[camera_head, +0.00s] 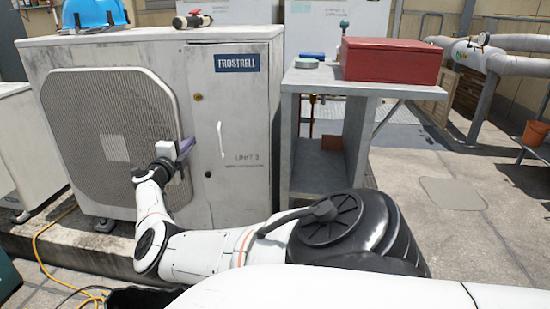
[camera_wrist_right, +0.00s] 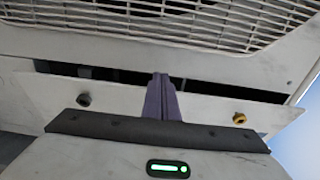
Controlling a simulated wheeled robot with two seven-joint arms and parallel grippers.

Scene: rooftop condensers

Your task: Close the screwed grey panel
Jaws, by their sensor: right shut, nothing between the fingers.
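The grey panel (camera_head: 235,130) is the right front part of a weathered FROSTRELL condenser marked UNIT 3. It has a white handle (camera_head: 221,139), a brass screw (camera_head: 197,97) and a dark screw (camera_head: 208,173) near its left edge. In the wrist view, the panel (camera_wrist_right: 130,97) stands slightly ajar, with a dark gap along its edge beside the grille. My right gripper (camera_head: 186,146) is at that edge, its purple fingers (camera_wrist_right: 162,97) shut and empty, between the two screws in the wrist view. I cannot tell whether they touch the panel. My left gripper is not in view.
A grey stand (camera_head: 300,180) with a red toolbox (camera_head: 390,62) is close on the right. A blue hard hat (camera_head: 92,14) lies on the condenser. A yellow cable (camera_head: 45,245) lies at lower left. Open floor is right.

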